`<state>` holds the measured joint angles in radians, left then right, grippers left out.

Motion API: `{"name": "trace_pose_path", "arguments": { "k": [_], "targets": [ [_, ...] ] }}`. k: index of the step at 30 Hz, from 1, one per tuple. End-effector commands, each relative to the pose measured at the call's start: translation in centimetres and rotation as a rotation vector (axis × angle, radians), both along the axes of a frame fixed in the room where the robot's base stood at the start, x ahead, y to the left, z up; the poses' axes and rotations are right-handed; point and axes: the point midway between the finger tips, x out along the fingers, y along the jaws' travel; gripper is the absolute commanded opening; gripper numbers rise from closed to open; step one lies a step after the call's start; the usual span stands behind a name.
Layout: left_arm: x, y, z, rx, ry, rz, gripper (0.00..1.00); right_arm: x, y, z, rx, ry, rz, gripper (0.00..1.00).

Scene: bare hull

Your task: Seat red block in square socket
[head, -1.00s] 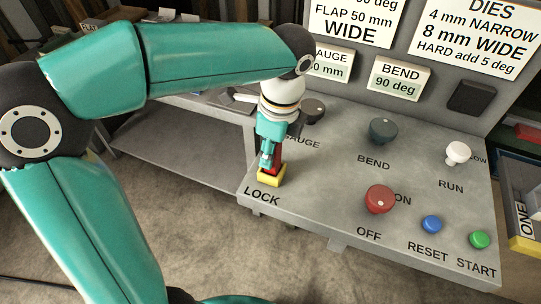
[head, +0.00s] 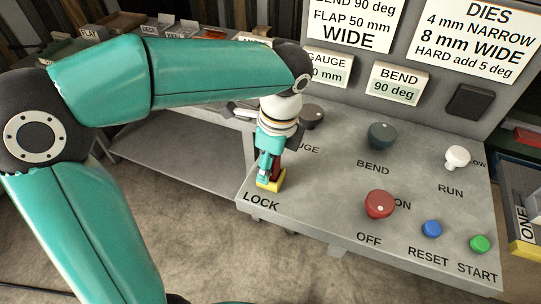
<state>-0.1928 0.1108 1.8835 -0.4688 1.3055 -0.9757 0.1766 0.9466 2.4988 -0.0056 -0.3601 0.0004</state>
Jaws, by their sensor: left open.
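The yellow square socket (head: 273,185) sits on the grey panel's front left corner, just above the word LOCK. The red block (head: 276,171) stands upright at the socket, partly hidden by my left gripper (head: 266,173). I cannot tell how deep the block's lower end sits. My left gripper points down over the socket with its jaws open, its fingers right beside the block. My right gripper is not in view.
The grey panel (head: 330,208) carries a red knob (head: 379,204), a dark BEND knob (head: 382,135), a white RUN knob (head: 457,157), and blue (head: 432,228) and green (head: 480,243) buttons. A dark knob (head: 311,116) stands close behind my left gripper.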

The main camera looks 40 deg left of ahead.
Motion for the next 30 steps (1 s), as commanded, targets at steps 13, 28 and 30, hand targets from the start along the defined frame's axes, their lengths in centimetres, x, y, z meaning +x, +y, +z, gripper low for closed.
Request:
{"name": "trace_pose_path", "arguments": {
  "k": [13,28,30],
  "targets": [
    [0.3,-0.8,6.3,-0.002,-0.006,-0.001,0.56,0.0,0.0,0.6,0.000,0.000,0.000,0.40],
    [0.4,-1.4,12.1,0.000,0.000,-0.001,0.56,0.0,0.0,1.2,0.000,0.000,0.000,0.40],
    [0.4,-1.4,12.2,0.000,0.000,-0.001,0.56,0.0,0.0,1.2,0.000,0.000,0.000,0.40]
  ]
}}
